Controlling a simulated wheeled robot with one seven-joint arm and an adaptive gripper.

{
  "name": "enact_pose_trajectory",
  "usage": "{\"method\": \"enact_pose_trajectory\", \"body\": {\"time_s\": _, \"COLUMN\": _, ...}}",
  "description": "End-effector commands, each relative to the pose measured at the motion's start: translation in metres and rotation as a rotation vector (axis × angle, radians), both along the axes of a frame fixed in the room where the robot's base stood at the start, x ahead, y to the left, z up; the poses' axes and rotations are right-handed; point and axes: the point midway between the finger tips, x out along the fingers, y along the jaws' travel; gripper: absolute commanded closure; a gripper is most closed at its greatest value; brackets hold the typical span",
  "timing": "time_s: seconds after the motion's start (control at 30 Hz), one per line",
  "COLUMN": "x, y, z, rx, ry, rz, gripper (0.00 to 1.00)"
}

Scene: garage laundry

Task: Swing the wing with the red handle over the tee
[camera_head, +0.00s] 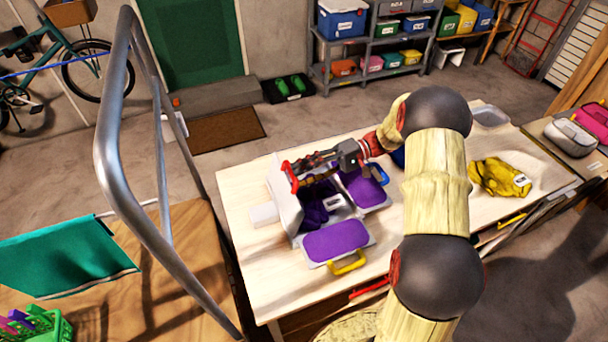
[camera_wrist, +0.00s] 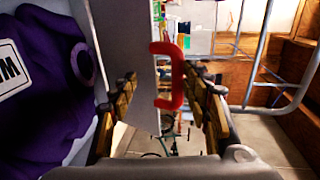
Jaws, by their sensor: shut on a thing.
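The wing with the red handle (camera_head: 284,206) is a pale panel standing raised at the left side of a folding board. Its red handle (camera_head: 290,176) is at the top and also shows in the wrist view (camera_wrist: 178,76). My gripper (camera_head: 297,172) is at this handle, its fingers on either side in the wrist view (camera_wrist: 165,105), shut on it. The purple tee (camera_head: 318,209) lies bunched on the board's middle; its white label (camera_wrist: 10,68) shows at the wrist view's left.
The board rests on a pale wooden table (camera_head: 247,180). A yellow cloth (camera_head: 500,178) lies at the table's right. A metal rail (camera_head: 108,130) stands at the left. My arm hides some of the table.

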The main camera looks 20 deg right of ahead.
Motion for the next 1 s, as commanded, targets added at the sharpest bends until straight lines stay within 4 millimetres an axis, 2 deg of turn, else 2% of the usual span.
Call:
{"method": "enact_pose_trajectory", "body": {"time_s": 0.03, "x": -0.003, "y": -0.002, "z": -0.007, "rx": -0.003, "ry": 0.012, "rz": 0.002, "gripper": 0.73}}
{"method": "enact_pose_trajectory", "body": {"time_s": 0.17, "x": -0.002, "y": -0.018, "z": -0.005, "rx": -0.003, "ry": 0.01, "rz": 0.0, "gripper": 0.79}}
{"method": "enact_pose_trajectory", "body": {"time_s": 0.4, "x": -0.001, "y": -0.067, "z": 0.008, "rx": -0.002, "ry": 0.005, "rz": -0.001, "gripper": 0.79}}
{"method": "enact_pose_trajectory", "body": {"time_s": 0.6, "x": -0.001, "y": -0.1, "z": 0.016, "rx": 0.0, "ry": 0.002, "rz": 0.0, "gripper": 0.79}}
{"method": "enact_pose_trajectory", "body": {"time_s": 0.8, "x": 0.0, "y": -0.116, "z": 0.021, "rx": 0.001, "ry": 0.001, "rz": 0.0, "gripper": 0.79}}
{"method": "enact_pose_trajectory", "body": {"time_s": 1.0, "x": 0.0, "y": -0.118, "z": 0.021, "rx": 0.001, "ry": 0.0, "rz": 0.001, "gripper": 0.79}}
